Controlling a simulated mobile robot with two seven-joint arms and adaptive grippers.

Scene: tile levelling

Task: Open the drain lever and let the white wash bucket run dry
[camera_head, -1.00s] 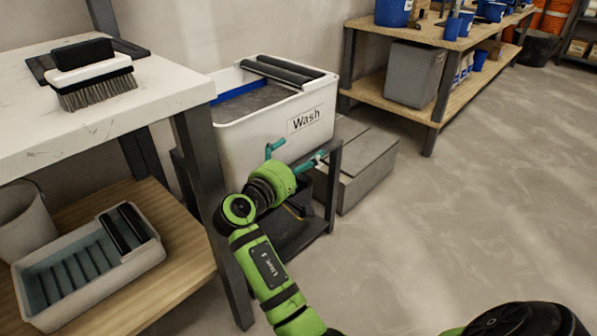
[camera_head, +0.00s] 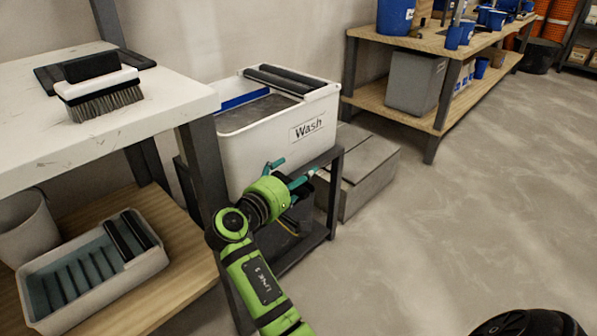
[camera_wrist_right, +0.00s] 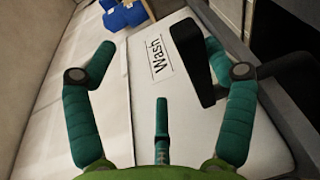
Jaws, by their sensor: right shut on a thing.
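The white wash bucket (camera_head: 262,145), labelled "Wash", stands upright on a dark stand. A grey surface shows inside it below the rim; I cannot tell whether it is water. My right gripper (camera_head: 294,171), with teal fingers, is at the bucket's lower front. In the right wrist view the fingers (camera_wrist_right: 157,52) stand either side of a black drain lever (camera_wrist_right: 203,78), which lies against the right-hand finger. The gripper is shut on this lever, with the bucket wall behind. The lever is mostly hidden in the head view. My left gripper is not in view.
A dark metal stand (camera_head: 330,205) carries the bucket. A grey box (camera_head: 365,172) sits right beside it. A white worktop (camera_head: 150,120) with a brush (camera_head: 100,92) is at left, above a shelf with a grey tray (camera_head: 60,300). Open floor lies to the right.

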